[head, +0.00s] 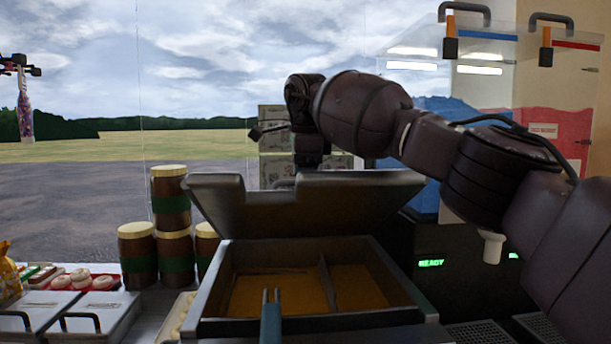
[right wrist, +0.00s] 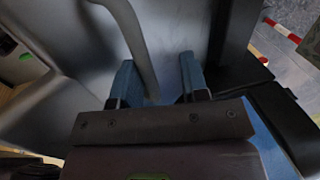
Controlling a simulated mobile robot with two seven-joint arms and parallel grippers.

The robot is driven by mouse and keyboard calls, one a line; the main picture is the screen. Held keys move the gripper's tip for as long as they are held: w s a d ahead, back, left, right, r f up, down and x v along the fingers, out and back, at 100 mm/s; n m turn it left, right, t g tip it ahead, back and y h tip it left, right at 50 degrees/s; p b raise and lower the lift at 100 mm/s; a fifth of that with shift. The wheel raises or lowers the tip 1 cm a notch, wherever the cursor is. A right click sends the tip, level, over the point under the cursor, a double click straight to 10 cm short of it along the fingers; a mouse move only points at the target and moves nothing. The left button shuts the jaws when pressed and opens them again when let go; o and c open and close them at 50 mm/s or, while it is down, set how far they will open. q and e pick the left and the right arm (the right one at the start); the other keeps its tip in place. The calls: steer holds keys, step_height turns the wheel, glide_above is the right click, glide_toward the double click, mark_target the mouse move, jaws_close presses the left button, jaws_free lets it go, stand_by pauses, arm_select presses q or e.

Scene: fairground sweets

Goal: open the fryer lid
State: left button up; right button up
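The fryer (head: 310,325) stands in the middle of the head view, its two-part well of golden oil exposed. Its grey lid (head: 330,190) is raised and tilted back at the rear. My right arm reaches over from the right, and its hand goes down behind the lid, where the head view hides the fingers. In the right wrist view my right gripper (right wrist: 159,82) has its blue fingertips apart over a grey metal surface. A curved grey bar handle (right wrist: 135,45) runs between them, close to the left fingertip. My left gripper is not in view.
Brown jars (head: 138,260) with cream lids stand left of the fryer. Sweets trays (head: 95,318) lie at the lower left. A blue pronged handle (head: 270,318) stands at the fryer's front. Clear tanks with blue (head: 435,115) and red (head: 535,140) contents stand behind my right arm.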

steer(key=shift+r, duration=0.35)
step_height(320, 180, up, 10)
steer(key=s, duration=0.2)
steer(key=shift+r, duration=0.15)
steer(key=shift+s, duration=0.1)
stand_by(0.5)
